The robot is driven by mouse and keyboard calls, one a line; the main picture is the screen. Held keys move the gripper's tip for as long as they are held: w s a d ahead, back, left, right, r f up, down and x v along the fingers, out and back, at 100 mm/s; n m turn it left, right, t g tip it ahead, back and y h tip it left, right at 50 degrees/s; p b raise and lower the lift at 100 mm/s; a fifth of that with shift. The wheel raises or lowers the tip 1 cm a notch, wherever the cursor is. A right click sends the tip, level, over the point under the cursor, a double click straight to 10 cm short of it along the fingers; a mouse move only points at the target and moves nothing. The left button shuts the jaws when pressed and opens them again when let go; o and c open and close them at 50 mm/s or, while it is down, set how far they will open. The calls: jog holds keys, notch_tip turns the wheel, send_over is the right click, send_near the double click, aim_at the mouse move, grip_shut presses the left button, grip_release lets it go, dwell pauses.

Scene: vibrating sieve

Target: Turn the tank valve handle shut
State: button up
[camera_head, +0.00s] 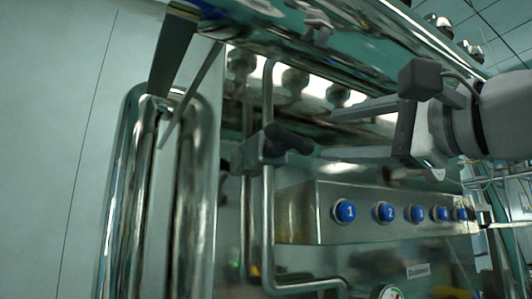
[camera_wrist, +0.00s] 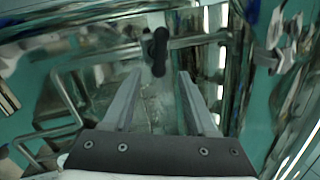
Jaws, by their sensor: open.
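The valve handle (camera_head: 288,140) is a short black lever on a metal valve body and pipe at the tank front. In the wrist view the handle (camera_wrist: 159,52) stands roughly upright, just beyond the gap between my fingertips. My gripper (camera_head: 328,135) comes in from the right with its two grey fingers apart and nothing between them. In the wrist view my gripper (camera_wrist: 160,74) is open and lined up with the handle. I cannot tell whether a fingertip touches it.
A steel panel (camera_head: 325,215) with several blue numbered buttons lies below my gripper. A vertical metal pipe (camera_head: 268,215) runs below the valve. A thick polished tube frame (camera_head: 125,190) stands at the left. The shiny tank rim (camera_head: 345,45) hangs close above.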

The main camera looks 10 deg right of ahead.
aim_at(295, 139)
jog(key=p+x, duration=0.2)
jog(key=x, duration=0.9)
jog(key=shift+w, duration=0.1)
grip_shut()
